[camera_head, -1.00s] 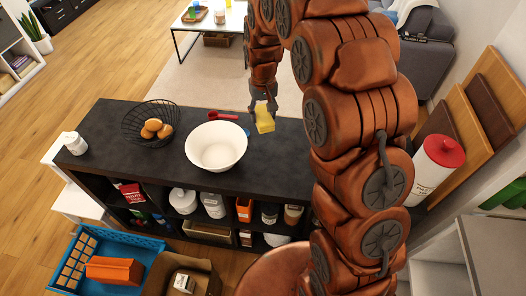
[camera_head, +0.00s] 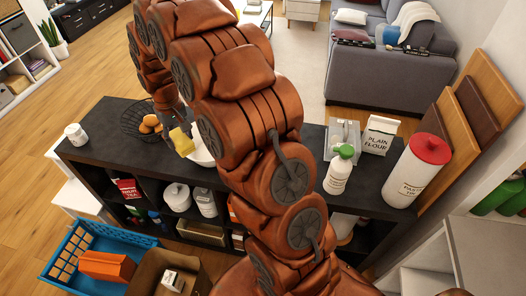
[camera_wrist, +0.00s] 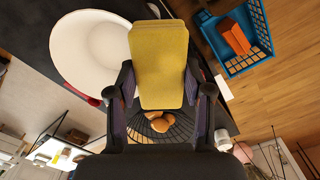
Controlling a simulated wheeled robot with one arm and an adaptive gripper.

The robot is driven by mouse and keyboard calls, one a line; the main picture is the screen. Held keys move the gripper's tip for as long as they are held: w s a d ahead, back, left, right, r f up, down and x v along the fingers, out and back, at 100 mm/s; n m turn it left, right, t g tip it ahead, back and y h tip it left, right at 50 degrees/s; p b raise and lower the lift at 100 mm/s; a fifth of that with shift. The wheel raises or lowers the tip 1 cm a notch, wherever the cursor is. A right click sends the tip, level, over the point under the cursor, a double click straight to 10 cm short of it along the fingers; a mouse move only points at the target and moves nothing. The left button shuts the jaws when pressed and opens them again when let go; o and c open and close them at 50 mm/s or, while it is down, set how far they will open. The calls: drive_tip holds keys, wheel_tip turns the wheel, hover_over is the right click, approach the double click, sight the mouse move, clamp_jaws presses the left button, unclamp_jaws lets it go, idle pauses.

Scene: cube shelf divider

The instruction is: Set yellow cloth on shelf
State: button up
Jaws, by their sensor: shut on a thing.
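The yellow cloth (camera_head: 182,141) is a folded block held in my gripper (camera_head: 184,126) above the black shelf unit (camera_head: 98,149), near the white bowl. In the wrist view the cloth (camera_wrist: 160,62) stands between the two dark fingers of my gripper (camera_wrist: 161,92), which are shut on it. The shelf unit has a flat black top and open cubes below with goods in them. My arm hides the middle of its top and some of its cubes in the head view.
The white bowl (camera_wrist: 95,50) is beside the cloth. A wire basket (camera_head: 134,122) with brown round items and a white jar (camera_head: 76,134) stand at the left. A green-capped bottle (camera_head: 340,170), flour bag (camera_head: 379,135) and red-lidded canister (camera_head: 413,172) stand at the right. A blue crate (camera_head: 68,262) is on the floor.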

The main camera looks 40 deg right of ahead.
drive_tip(key=s+d+f+b, duration=0.3)
drive_tip(key=d+b, duration=0.3)
drive_tip(key=d, duration=0.2)
drive_tip(key=s+d+f+m+b, duration=0.1)
drive_tip(key=s+d+f+b, duration=0.3)
drive_tip(key=d, duration=0.4)
drive_tip(key=s+d+f+b, duration=0.4)
drive_tip(key=s+d+b, duration=0.2)
drive_tip(key=d+b, duration=0.1)
drive_tip(key=shift+s+d+m+b, duration=0.2)
drive_tip(key=shift+d+m+b, duration=0.15)
drive_tip(key=shift+d, duration=0.25)
drive_tip(key=shift+f, duration=0.15)
drive_tip(key=shift+f+b, duration=1.8)
drive_tip(key=shift+f, duration=2.2)
drive_tip(key=shift+f, duration=0.35)
drive_tip(key=o, duration=1.1)
drive_tip(key=shift+o, duration=0.3)
